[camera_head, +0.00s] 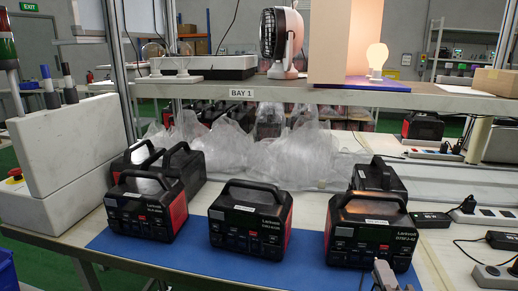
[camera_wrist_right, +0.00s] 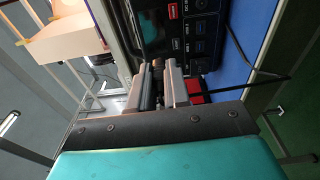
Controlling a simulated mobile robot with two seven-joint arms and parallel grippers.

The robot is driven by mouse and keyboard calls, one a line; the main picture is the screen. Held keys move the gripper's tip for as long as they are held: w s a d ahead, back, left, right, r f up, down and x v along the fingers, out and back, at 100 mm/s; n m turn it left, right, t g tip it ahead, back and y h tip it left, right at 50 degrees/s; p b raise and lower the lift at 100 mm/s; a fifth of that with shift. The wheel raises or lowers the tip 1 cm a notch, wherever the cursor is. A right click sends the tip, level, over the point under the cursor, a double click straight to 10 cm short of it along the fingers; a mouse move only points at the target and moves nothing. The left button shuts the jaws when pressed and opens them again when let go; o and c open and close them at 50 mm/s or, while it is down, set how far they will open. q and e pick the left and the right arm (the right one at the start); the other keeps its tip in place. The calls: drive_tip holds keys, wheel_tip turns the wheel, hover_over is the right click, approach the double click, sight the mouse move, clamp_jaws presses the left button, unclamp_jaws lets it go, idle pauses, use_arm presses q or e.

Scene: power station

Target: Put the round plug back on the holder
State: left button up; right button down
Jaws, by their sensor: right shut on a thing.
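My right gripper (camera_head: 390,280) shows at the bottom edge of the head view, in front of the right power station (camera_head: 372,232). In the right wrist view its fingers (camera_wrist_right: 157,92) are shut on a small dark thing, which looks like the round plug (camera_wrist_right: 157,78); it is mostly hidden between the fingers. The front panel of a power station (camera_wrist_right: 178,35) is close beyond the fingertips. I cannot make out the holder for certain in either view. My left gripper is not in view.
More power stations stand on the blue mat (camera_head: 150,255), including a middle one (camera_head: 250,220) and a left one (camera_head: 147,205). Power strips (camera_head: 485,215) and black adapters with cables lie at the right. A shelf (camera_head: 260,93) spans above. A black cable (camera_wrist_right: 240,55) crosses the wrist view.

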use_arm(q)
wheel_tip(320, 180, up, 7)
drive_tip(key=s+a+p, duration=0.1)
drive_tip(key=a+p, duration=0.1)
drive_tip(key=p, duration=0.6)
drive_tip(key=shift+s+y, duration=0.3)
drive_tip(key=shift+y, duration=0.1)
use_arm(e)
drive_tip(key=s+a+r+y, duration=0.1)
drive_tip(key=s+a+r, duration=0.1)
drive_tip(key=r, duration=0.4)
drive_tip(key=s+a+r+n+y, duration=0.1)
drive_tip(key=s+a+r, duration=0.2)
drive_tip(key=r, duration=0.4)
drive_tip(key=shift+a+r+y, duration=0.3)
drive_tip(key=shift+a, duration=0.45)
drive_tip(key=shift+s, duration=0.1)
